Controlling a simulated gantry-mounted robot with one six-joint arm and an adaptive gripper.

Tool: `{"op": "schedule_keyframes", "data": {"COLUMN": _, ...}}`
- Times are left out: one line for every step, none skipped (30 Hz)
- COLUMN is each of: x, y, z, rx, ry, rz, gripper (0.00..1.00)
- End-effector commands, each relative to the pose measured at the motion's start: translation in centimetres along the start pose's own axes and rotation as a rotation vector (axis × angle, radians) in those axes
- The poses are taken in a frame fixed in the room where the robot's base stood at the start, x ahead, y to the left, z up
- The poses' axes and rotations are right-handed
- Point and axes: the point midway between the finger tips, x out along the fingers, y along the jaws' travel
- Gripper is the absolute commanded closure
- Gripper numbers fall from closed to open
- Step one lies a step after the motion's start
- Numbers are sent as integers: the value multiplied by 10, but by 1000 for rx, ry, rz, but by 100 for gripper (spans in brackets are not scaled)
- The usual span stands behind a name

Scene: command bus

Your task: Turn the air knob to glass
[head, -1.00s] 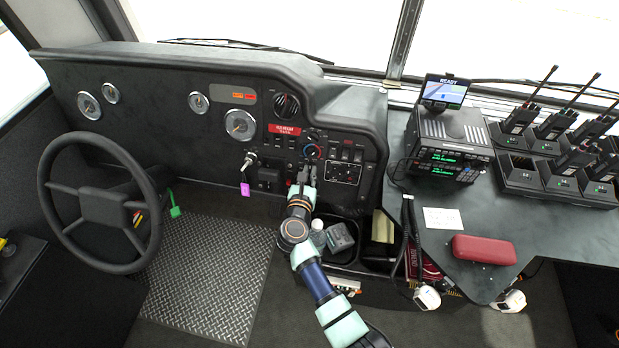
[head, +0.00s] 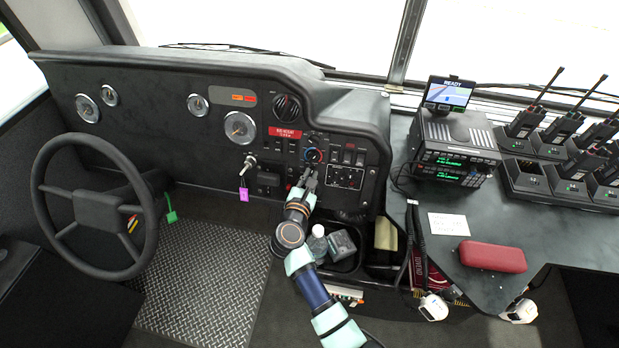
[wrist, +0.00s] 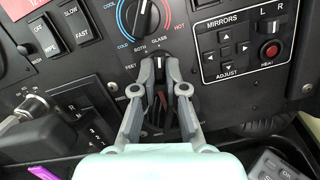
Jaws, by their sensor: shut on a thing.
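The air knob (wrist: 159,64) is a small dark knob in the wrist view, with FEET, BOTH and GLASS printed around its upper side. A pale mark on it points roughly up; the exact setting is hard to tell. My gripper (wrist: 160,66) is shut on this knob, with a grey finger on each side of it. In the head view my gripper (head: 311,174) is at the dash, just below the temperature knob, and its fingers hide most of the air knob.
The blue-and-red temperature knob (wrist: 145,14) is right above the fingertips. The mirror panel (wrist: 243,45) is close on the right, and wipe and fast switches (wrist: 82,27) are on the left. A key with a purple tag (head: 244,193) hangs left of my gripper.

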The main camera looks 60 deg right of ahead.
Motion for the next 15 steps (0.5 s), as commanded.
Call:
{"op": "schedule_keyframes", "data": {"x": 0, "y": 0, "z": 0, "rx": 2, "ry": 1, "rz": 0, "gripper": 100}}
{"op": "schedule_keyframes", "data": {"x": 0, "y": 0, "z": 0, "rx": 2, "ry": 1, "rz": 0, "gripper": 100}}
{"op": "schedule_keyframes", "data": {"x": 0, "y": 0, "z": 0, "rx": 2, "ry": 0, "rz": 0, "gripper": 85}}
{"op": "schedule_keyframes", "data": {"x": 0, "y": 0, "z": 0, "rx": 2, "ry": 0, "rz": 0, "gripper": 80}}
{"op": "schedule_keyframes", "data": {"x": 0, "y": 0, "z": 0, "rx": 2, "ry": 0, "rz": 0, "gripper": 75}}
{"op": "schedule_keyframes", "data": {"x": 0, "y": 0, "z": 0, "rx": 2, "ry": 0, "rz": 0, "gripper": 69}}
{"op": "schedule_keyframes", "data": {"x": 0, "y": 0, "z": 0, "rx": 1, "ry": 0, "rz": 0, "gripper": 64}}
{"op": "schedule_keyframes", "data": {"x": 0, "y": 0, "z": 0, "rx": 1, "ry": 0, "rz": 0, "gripper": 64}}
{"op": "schedule_keyframes", "data": {"x": 0, "y": 0, "z": 0, "rx": 1, "ry": 0, "rz": 0, "gripper": 64}}
{"op": "schedule_keyframes", "data": {"x": 0, "y": 0, "z": 0, "rx": 1, "ry": 0, "rz": 0, "gripper": 64}}
{"op": "schedule_keyframes", "data": {"x": 0, "y": 0, "z": 0, "rx": 1, "ry": 0, "rz": 0, "gripper": 64}}
{"op": "schedule_keyframes", "data": {"x": 0, "y": 0, "z": 0, "rx": 1, "ry": 0, "rz": 0, "gripper": 64}}
{"op": "schedule_keyframes", "data": {"x": 0, "y": 0, "z": 0, "rx": 1, "ry": 0, "rz": 0, "gripper": 64}}
{"op": "schedule_keyframes", "data": {"x": 0, "y": 0, "z": 0, "rx": 0, "ry": 0, "rz": 0, "gripper": 64}}
{"op": "schedule_keyframes", "data": {"x": 0, "y": 0, "z": 0, "rx": 0, "ry": 0, "rz": 0, "gripper": 64}}
